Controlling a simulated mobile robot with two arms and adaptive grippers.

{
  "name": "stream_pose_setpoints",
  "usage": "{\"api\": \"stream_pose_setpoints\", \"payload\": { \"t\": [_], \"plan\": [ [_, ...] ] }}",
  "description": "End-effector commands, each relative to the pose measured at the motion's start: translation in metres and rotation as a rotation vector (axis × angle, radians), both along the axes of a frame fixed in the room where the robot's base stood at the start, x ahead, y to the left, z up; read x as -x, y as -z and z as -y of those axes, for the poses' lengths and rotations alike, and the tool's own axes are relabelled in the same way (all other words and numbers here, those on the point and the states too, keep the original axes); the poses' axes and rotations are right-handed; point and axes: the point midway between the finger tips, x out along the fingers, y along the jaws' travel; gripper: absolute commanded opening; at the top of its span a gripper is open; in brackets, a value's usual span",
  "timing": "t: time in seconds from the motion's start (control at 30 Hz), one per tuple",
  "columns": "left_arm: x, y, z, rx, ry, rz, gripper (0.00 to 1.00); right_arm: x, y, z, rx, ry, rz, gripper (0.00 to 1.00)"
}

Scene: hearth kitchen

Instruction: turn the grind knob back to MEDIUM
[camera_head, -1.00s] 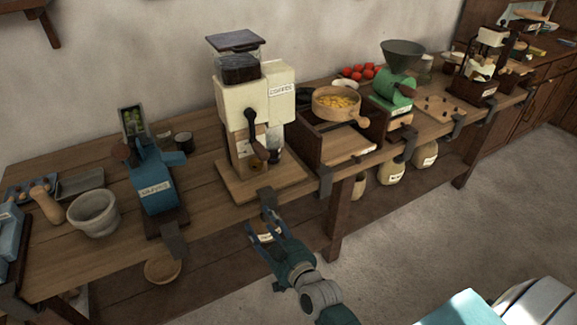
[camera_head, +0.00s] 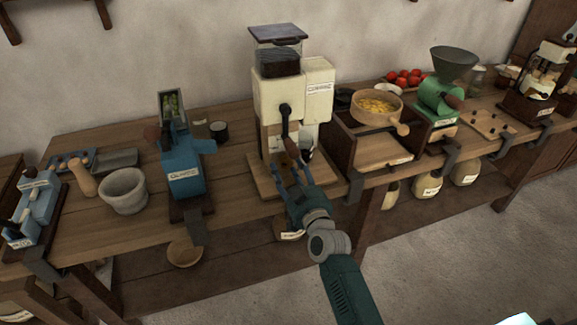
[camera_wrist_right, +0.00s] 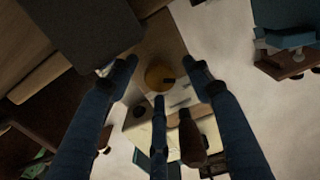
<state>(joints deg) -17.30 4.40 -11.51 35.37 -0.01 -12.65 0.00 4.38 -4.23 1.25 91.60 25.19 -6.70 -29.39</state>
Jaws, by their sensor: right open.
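The cream grinder (camera_head: 292,95) with a dark hopper stands on a wooden base on the bench. My right gripper (camera_head: 287,170) is open and empty, low in front of the grinder. In the wrist view a round amber piece (camera_wrist_right: 157,77) with a dark mark shows between the spread blue fingers (camera_wrist_right: 165,80), apart from them. I cannot tell whether it is the grind knob. The crank and gripper partly cover the grinder's lower front; no setting is readable. My left gripper is out of view.
A blue mill (camera_head: 183,170) and a stone mortar (camera_head: 124,190) stand to the left. A dark clamp (camera_head: 354,186) sticks out at the bench edge.

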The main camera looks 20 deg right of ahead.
Motion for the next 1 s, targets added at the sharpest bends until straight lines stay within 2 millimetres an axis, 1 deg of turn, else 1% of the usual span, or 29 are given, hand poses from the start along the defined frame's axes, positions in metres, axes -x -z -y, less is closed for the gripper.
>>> {"api": "stream_pose_setpoints", "payload": {
  "t": [0.1,0.33,0.4,0.47,0.5,0.57,0.83,1.0],
  "plan": [
    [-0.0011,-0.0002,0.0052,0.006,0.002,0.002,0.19,-0.0041,0.0001,0.0003,0.0,0.0,0.0,0.5],
    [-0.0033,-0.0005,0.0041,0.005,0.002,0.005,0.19,-0.0043,0.0003,0.0002,0.0,0.0,-0.001,0.5],
    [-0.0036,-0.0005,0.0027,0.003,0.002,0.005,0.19,-0.0042,0.0004,0.0002,0.0,0.0,-0.001,0.36],
    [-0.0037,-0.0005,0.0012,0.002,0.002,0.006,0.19,-0.0041,0.0004,0.0002,0.0,0.0,-0.001,0.24],
    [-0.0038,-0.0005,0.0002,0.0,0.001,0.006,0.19,-0.0041,0.0004,0.0001,0.0,0.0,-0.001,0.16],
    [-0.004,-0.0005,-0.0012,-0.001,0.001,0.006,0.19,-0.0041,0.0004,0.0001,0.0,0.0,-0.001,0.04],
    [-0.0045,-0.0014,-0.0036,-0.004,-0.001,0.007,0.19,-0.0039,0.0006,0.0001,-0.015,0.0,-0.003,0.04],
    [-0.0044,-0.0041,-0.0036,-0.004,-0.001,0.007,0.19,-0.004,0.0005,-0.0001,-0.074,-0.001,-0.005,0.04]
  ]
}}
